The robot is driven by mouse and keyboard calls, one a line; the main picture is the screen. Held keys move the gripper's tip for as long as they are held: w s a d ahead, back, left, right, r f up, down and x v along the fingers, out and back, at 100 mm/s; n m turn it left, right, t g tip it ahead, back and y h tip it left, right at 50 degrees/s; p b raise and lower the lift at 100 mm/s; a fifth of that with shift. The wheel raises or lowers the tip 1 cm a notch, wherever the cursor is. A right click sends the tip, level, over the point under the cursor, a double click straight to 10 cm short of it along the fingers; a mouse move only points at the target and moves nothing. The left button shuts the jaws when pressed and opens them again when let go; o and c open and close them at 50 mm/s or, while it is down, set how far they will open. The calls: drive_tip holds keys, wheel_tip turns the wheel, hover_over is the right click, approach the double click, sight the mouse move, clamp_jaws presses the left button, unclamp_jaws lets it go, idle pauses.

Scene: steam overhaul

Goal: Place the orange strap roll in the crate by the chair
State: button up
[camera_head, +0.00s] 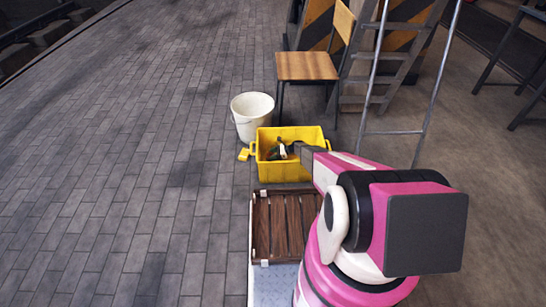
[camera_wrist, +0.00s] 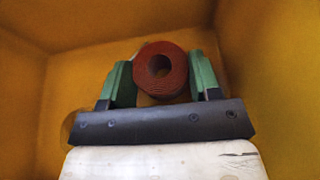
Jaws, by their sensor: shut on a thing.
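The yellow crate (camera_head: 285,172) stands on the floor in front of the chair (camera_head: 306,66), and its inner walls fill the wrist view (camera_wrist: 285,90). My gripper (camera_wrist: 161,78) is down inside the crate, with its green fingers on both sides of the strap roll (camera_wrist: 148,62). The roll looks dark red-orange, with a round hole facing the wrist camera. The gripper is shut on it. I cannot tell whether the roll touches the crate floor. In the head view my arm covers the crate's right part, and the roll is not clear there.
A white bucket (camera_head: 252,105) stands just behind and left of the crate. A small yellow piece (camera_head: 243,154) shows at the crate's left side. A metal ladder (camera_head: 385,60) stands behind, right of the chair. The paved floor (camera_head: 120,170) at left is clear.

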drive_tip(key=shift+f, duration=0.4)
drive_tip(key=shift+f, duration=0.1)
drive_tip(key=o, duration=1)
drive_tip(key=shift+c, duration=0.2)
